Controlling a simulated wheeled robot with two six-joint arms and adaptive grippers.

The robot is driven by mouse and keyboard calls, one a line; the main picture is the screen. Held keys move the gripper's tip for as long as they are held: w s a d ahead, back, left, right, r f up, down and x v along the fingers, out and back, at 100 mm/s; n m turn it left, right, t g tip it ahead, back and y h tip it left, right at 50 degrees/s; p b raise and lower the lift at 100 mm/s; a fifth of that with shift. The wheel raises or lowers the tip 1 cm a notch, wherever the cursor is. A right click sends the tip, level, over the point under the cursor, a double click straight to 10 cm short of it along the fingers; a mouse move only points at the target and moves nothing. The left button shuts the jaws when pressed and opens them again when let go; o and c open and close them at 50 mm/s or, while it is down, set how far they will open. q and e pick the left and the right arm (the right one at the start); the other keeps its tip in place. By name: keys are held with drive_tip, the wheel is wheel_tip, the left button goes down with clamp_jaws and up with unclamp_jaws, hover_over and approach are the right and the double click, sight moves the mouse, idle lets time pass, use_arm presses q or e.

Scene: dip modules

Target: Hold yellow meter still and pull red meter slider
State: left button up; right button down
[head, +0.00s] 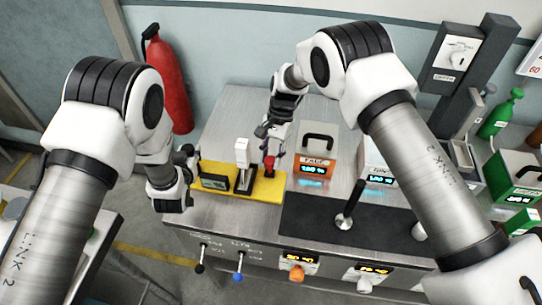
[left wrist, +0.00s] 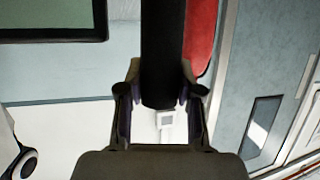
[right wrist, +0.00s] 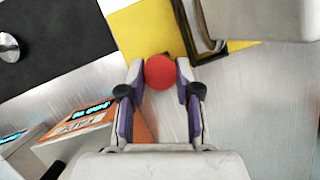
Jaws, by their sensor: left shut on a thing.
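The yellow meter (head: 268,194) lies at the left of the metal bench, with a dark display (head: 214,182) and a white upright block (head: 242,150) on it. The red slider knob (head: 269,163) stands near its right end. It shows as a red disc in the right wrist view (right wrist: 160,71). My right gripper (head: 273,153) is above the knob, with its open fingertips on either side of it; contact is hard to tell. My left gripper (head: 188,158) is at the meter's left end, shut on a black upright handle (left wrist: 162,55).
An orange module (head: 317,162) and a white module (head: 378,160) stand to the right. A dark mat (head: 300,222) with a metal knob (head: 344,220) lies in front of them. A red extinguisher (head: 168,75) stands behind my left arm. Green items are at the far right.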

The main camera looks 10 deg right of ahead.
drive_tip(key=s, duration=0.2)
drive_tip(key=s+a, duration=0.2)
drive_tip(key=s, duration=0.1)
drive_tip(key=shift+s+a, duration=0.25)
drive_tip(key=shift+s, duration=0.1)
drive_tip(key=c, duration=0.8)
unclamp_jaws()
drive_tip(key=v, duration=1.2)
use_arm(q)
drive_tip(key=o, duration=1.2)
drive_tip(key=shift+c, duration=0.2)
use_arm(e)
drive_tip(key=shift+d, duration=0.1)
